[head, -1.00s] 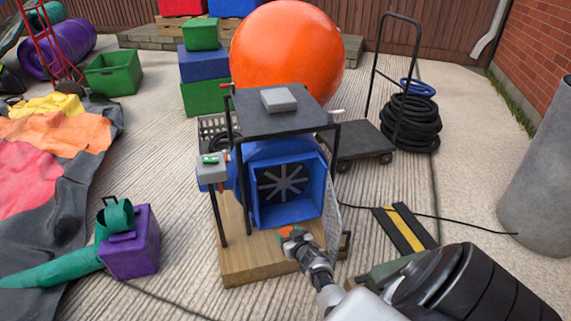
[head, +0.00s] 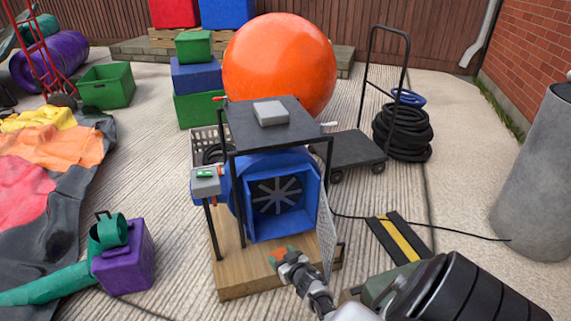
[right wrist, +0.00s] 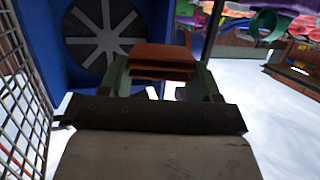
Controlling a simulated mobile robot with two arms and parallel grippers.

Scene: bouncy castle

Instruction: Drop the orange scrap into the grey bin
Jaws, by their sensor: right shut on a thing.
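The orange scrap (head: 277,252) is a small flat folded piece at the tip of my right gripper (head: 281,257). In the right wrist view the scrap (right wrist: 160,60) sits between the green fingers of that gripper (right wrist: 160,75), which is shut on it. The gripper is in front of the blue blower (head: 283,205), over the front of its wooden base. A tall grey cylinder (head: 538,185), which looks like the grey bin, stands at the right edge of the head view; its inside is hidden. My left gripper is not in view.
A wire mesh guard (head: 326,230) stands open close to my right gripper. A black frame with a top plate (head: 290,125) is over the blower. A black cable (head: 430,220) and a yellow-black ramp (head: 398,235) lie between blower and cylinder.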

